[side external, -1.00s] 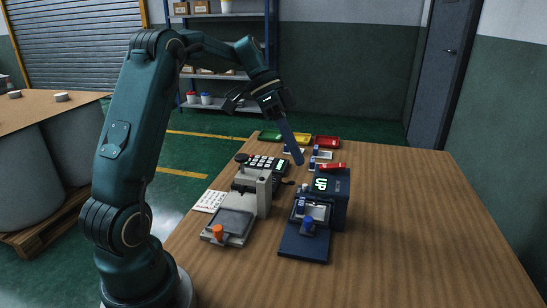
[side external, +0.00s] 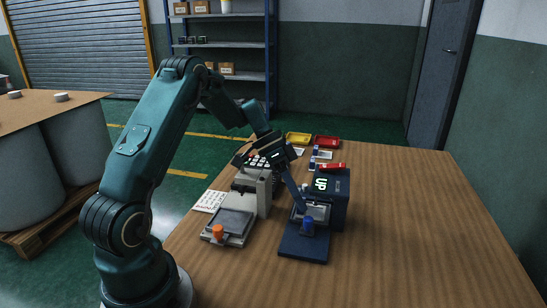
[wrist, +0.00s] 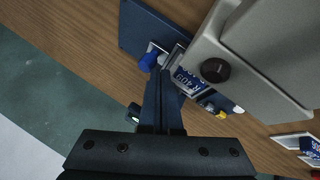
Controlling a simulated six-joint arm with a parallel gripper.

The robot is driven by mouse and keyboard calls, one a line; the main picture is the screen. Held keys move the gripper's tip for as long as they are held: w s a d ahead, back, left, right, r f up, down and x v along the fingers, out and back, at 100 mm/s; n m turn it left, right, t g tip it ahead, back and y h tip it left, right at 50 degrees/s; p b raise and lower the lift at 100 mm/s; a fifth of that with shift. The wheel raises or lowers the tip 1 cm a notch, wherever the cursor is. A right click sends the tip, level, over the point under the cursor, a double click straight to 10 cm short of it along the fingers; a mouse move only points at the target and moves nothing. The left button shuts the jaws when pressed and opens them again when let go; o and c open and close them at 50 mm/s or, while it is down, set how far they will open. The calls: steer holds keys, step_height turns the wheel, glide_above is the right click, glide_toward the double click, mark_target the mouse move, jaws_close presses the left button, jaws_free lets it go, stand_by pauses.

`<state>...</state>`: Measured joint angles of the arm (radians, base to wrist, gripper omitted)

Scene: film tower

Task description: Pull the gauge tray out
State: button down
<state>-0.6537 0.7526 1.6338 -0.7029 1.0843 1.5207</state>
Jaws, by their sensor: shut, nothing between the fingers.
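The blue station (side external: 341,205) has a lit "UP" display and a dark blue base plate (side external: 303,247) in front. A small tray with a metal frame (side external: 318,212) and a blue knob (side external: 308,226) sits on the plate. I cannot tell from a label whether this is the gauge tray. The wrist view shows the blue knob (wrist: 148,62) and plate (wrist: 150,27) just beyond my gripper's tips. My gripper (side external: 302,208) is shut and empty, pointing down close to the tray frame and knob. I cannot tell whether it touches them.
A grey device with a tray (side external: 234,223) and an orange knob (side external: 217,231) stands left of the station. In the wrist view a grey body (wrist: 275,60) with a black knob lies close to my fingers. Yellow (side external: 298,138) and red (side external: 328,142) bins stand behind. The table's right side is clear.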

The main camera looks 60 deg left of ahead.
steer(key=shift+d+f, duration=0.2)
steer(key=shift+f, duration=0.15)
steer(key=shift+s+d, duration=2.95)
steer(key=shift+d, duration=0.05)
steer(key=shift+s, duration=0.1)
